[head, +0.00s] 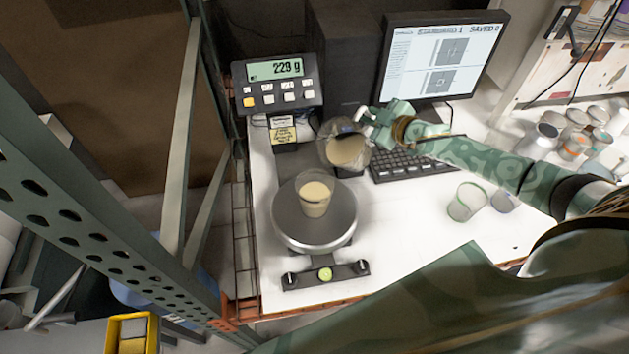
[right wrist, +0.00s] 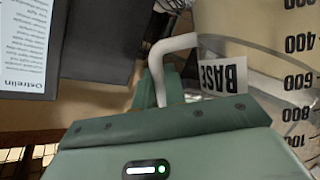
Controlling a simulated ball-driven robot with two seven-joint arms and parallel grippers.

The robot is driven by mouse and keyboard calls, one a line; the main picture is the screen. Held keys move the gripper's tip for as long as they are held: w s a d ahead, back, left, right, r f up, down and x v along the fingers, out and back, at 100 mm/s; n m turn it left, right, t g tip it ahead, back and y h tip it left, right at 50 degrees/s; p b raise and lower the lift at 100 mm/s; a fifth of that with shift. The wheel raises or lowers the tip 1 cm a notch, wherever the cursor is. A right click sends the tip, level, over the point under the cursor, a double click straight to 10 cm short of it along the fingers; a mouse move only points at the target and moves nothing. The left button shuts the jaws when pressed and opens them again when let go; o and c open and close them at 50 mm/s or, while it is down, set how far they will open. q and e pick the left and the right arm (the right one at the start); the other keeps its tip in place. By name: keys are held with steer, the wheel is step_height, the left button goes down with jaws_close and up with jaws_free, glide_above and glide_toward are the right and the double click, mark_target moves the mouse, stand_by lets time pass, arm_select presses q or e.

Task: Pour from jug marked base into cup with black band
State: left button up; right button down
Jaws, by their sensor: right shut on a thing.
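A clear jug (head: 345,150) holding cream-coloured liquid is in my right gripper (head: 367,124), behind and to the right of the scale. The right wrist view shows its white BASE label (right wrist: 222,75), its pale handle (right wrist: 172,45) and black volume marks. My right gripper (right wrist: 158,88) is shut on the handle. A clear cup (head: 314,200) with cream-coloured liquid stands upright on the round scale pan (head: 330,238). Its band colour is too small to tell. The jug is apart from this cup, and no stream shows between them. My left gripper is not in view.
The scale display (head: 276,69) reads 229 g. A monitor (head: 440,55) and keyboard (head: 420,165) stand behind. A green-banded cup (head: 467,201) and another cup (head: 503,201) are at the right. Several containers (head: 575,143) crowd the far right. A metal rack post (head: 95,225) borders the left.

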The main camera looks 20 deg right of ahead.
steer(key=shift+w+d+f, duration=0.15)
steer(key=shift+d+f, duration=0.05)
steer(key=shift+d, duration=0.1)
steer(key=w+d+f+m+g+y+b, duration=0.2)
steer(key=d+f+m+y+b, duration=0.1)
steer(key=f+m+b, duration=0.15)
steer(key=r+p, duration=0.2)
steer(key=p, duration=0.1)
steer(key=r+p, duration=0.2)
steer(key=p, duration=0.1)
steer(key=shift+s+d, duration=0.1)
steer(key=shift+d, duration=0.1)
stand_by(2.1)
